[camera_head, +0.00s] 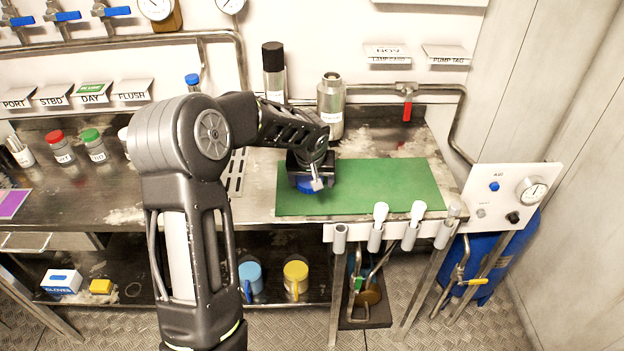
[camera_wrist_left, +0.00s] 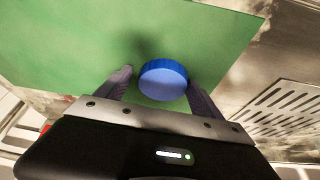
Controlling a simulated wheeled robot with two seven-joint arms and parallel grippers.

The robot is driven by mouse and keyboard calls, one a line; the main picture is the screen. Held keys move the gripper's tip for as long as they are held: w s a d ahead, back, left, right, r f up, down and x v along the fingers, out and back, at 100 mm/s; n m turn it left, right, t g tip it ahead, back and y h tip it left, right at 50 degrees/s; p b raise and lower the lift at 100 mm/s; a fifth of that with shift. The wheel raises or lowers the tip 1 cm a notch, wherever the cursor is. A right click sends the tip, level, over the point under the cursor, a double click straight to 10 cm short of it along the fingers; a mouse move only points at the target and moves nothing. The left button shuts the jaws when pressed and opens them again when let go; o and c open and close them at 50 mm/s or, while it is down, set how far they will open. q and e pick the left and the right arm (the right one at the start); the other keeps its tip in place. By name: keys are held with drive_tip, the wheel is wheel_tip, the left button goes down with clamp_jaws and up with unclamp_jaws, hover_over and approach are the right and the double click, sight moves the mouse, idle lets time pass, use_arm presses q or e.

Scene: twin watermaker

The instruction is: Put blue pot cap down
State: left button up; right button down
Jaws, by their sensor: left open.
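The blue pot cap (camera_wrist_left: 163,80) is round with a ribbed edge and appears to lie flat on the green mat (camera_wrist_left: 60,45), between my open left fingers. The gripper hides the rest of the cap there. My right gripper is not in view.
A grey metal bottle (camera_head: 331,108) and a black-capped bottle (camera_head: 273,75) stand behind the mat. A slotted drain plate (camera_head: 237,172) is left of it. White-handled tools (camera_head: 378,225) hang at the front edge. The mat's right part is clear.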

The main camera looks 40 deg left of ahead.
use_arm(q)
drive_tip(key=shift+s+a+f, duration=0.25)
drive_tip(key=shift+s+f, duration=0.25)
drive_tip(key=shift+f, duration=0.1)
drive_tip(key=shift+w+a+r+p, duration=0.1)
drive_tip(key=shift+r+p, duration=0.55)
drive_tip(key=shift+p, duration=0.2)
drive_tip(key=b+v, duration=0.2)
drive_tip(key=v, duration=1)
drive_tip(key=shift+w, duration=0.4)
drive_tip(key=shift+r, duration=0.1)
